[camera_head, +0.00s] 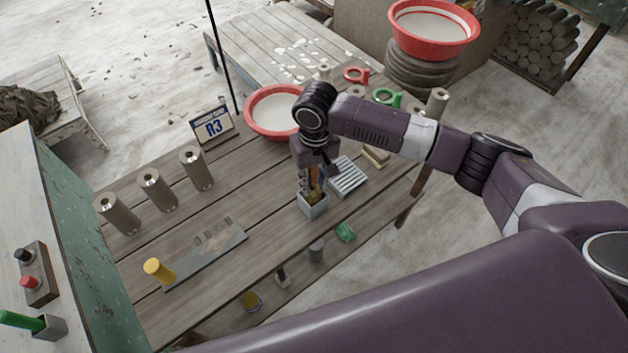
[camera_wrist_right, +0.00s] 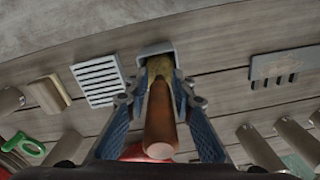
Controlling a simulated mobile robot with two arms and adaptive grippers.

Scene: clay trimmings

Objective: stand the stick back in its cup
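The stick, brown with a yellowish far end, shows in the wrist view (camera_wrist_right: 161,125). It lies between the two blue fingers of my right gripper (camera_wrist_right: 166,82), which appear closed on it. In the head view my right gripper (camera_head: 312,186) points down over the square grey cup (camera_head: 314,209) on the table. The stick's lower end is at the cup's mouth and looks inside it; the fingers partly hide how deep. The cup also shows in the wrist view (camera_wrist_right: 155,48). My left gripper is not in view.
A grey slatted rack (camera_head: 347,177) stands right beside the cup. A flat grey slotted plate (camera_head: 207,255) with a yellow cylinder (camera_head: 158,271) lies to the left. A green lump (camera_head: 346,232) and a grey cylinder (camera_head: 316,250) are near the front edge. A red-rimmed basin (camera_head: 262,116) is behind.

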